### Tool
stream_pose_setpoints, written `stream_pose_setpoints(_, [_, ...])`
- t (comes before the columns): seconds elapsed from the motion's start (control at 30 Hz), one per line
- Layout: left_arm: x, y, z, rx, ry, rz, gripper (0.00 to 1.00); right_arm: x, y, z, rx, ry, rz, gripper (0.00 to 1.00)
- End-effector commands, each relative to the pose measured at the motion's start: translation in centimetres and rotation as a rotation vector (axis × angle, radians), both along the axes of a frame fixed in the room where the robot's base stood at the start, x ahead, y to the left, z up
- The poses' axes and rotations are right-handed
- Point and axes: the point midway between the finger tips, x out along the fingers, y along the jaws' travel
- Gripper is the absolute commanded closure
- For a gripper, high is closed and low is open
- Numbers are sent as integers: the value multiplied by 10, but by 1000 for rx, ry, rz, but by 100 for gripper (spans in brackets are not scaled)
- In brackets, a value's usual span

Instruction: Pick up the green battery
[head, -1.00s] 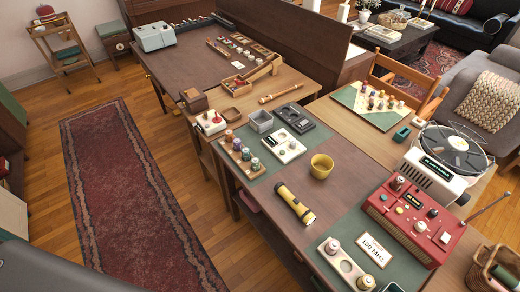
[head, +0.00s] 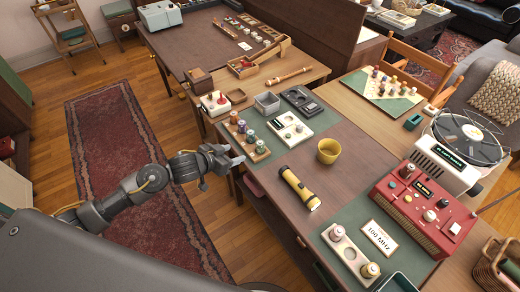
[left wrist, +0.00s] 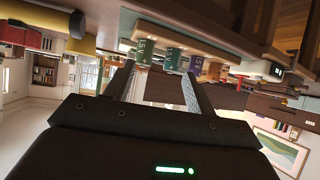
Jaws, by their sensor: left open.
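A wooden battery holder (head: 262,157) stands on the near left edge of the table's green mat, with several upright batteries in it. A green battery (head: 251,137) is towards its near end, with another greenish battery (head: 260,147) beside it and a purple one further back. In the left wrist view, which is upside down, two green batteries (left wrist: 172,58) (left wrist: 145,49) and a purple battery (left wrist: 195,65) show just beyond the fingertips. My left gripper (head: 234,155) is open and empty, just left of the holder, its fingers pointing towards it. My right gripper is not in view.
A yellow flashlight (head: 298,189), a yellow cup (head: 329,151) and a white battery tester-like panel (head: 290,131) lie near the holder. A red radio (head: 425,203) stands at the right. The brown tabletop (head: 285,162) between holder and flashlight is clear.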

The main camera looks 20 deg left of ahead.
Motion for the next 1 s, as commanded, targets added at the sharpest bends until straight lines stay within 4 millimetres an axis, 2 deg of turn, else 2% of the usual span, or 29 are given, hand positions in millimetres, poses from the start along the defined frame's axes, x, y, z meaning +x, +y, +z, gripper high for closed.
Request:
stream_pose_setpoints(0.03, [-2,-6,15,-3,-20,-22,45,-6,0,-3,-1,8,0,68])
stream_pose_setpoints(0.1, [-6,-12,30,-9,-35,-39,45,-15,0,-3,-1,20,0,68])
stream_pose_setpoints(0.27, [-8,-16,40,-14,-43,-50,45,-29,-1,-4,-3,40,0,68])
stream_pose_setpoints(0.37, [-4,-19,37,-17,-43,-49,45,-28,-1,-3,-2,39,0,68])
stream_pose_setpoints(0.7, [33,-38,15,-17,-45,-49,45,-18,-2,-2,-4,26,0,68])
stream_pose_setpoints(1.0, [42,-45,8,-17,-42,-49,45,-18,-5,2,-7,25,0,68])
